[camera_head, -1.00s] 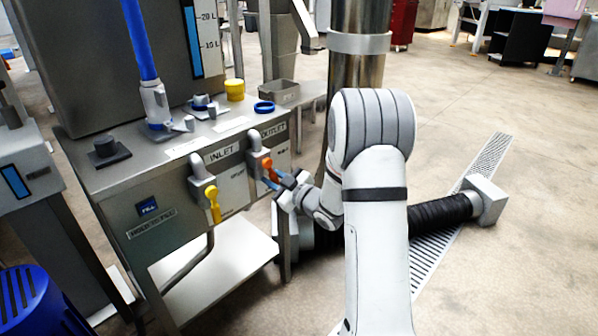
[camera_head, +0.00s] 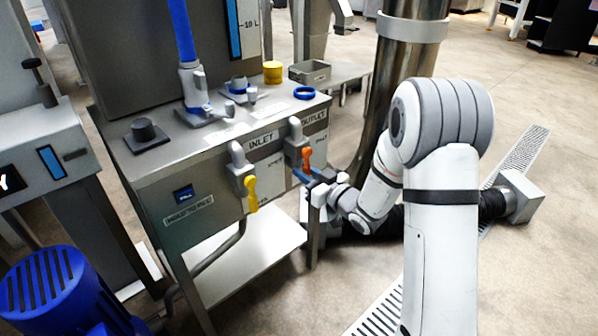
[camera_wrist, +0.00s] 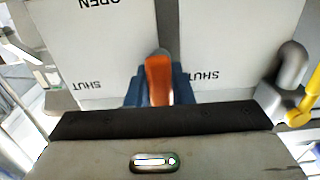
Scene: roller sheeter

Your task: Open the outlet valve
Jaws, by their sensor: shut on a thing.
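The outlet valve has an orange handle (camera_head: 306,158) below the OUTLET label on the front of the steel cabinet. The handle hangs down from its grey body (camera_head: 296,135). My gripper (camera_head: 306,176) is at the handle's lower end. In the wrist view the blue fingers stand on both sides of the orange handle (camera_wrist: 158,80) and are shut on it. OPEN and SHUT markings show on the white plates (camera_wrist: 108,55) behind it. Part of the handle is hidden between the fingers.
The inlet valve's yellow handle (camera_head: 252,194) hangs to the left of the outlet valve. A blue ring (camera_head: 304,92), a yellow cup (camera_head: 272,71) and a grey tray (camera_head: 310,72) are on the cabinet top. A blue motor (camera_head: 60,290) stands at lower left.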

